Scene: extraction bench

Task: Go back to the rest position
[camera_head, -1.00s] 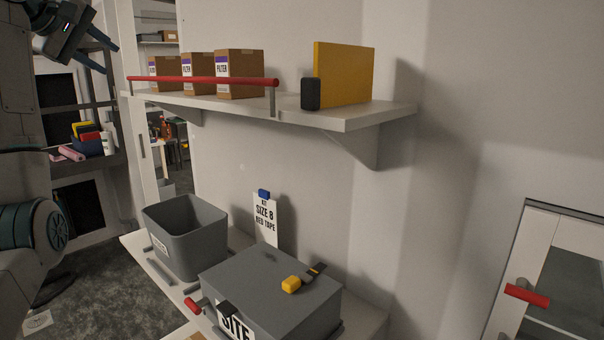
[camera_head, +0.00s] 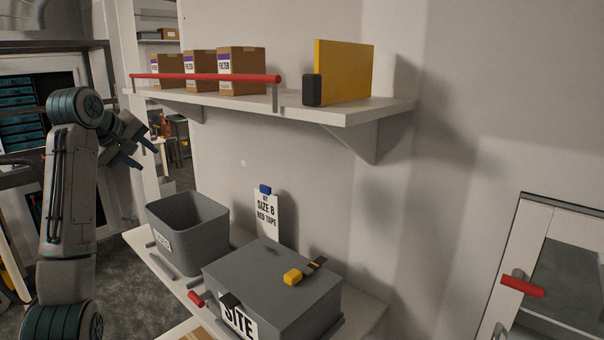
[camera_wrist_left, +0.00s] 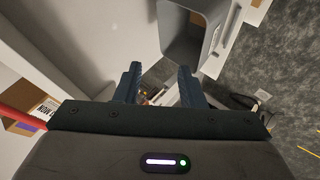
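My left gripper (camera_head: 143,153) is at the left of the head view, above and left of the open grey bin (camera_head: 188,212). Its two dark fingers are apart with nothing between them. The left wrist view also shows the spread, empty fingers (camera_wrist_left: 157,85), with a grey bin (camera_wrist_left: 180,38) beyond them. My left arm stands folded upright at the left edge of the head view. My right gripper is in neither view.
A wall shelf (camera_head: 350,112) holds several filter boxes (camera_head: 241,72) behind a red rail (camera_head: 205,78), and a yellow panel (camera_head: 345,72). A red-handled door (camera_head: 522,287) is at right.

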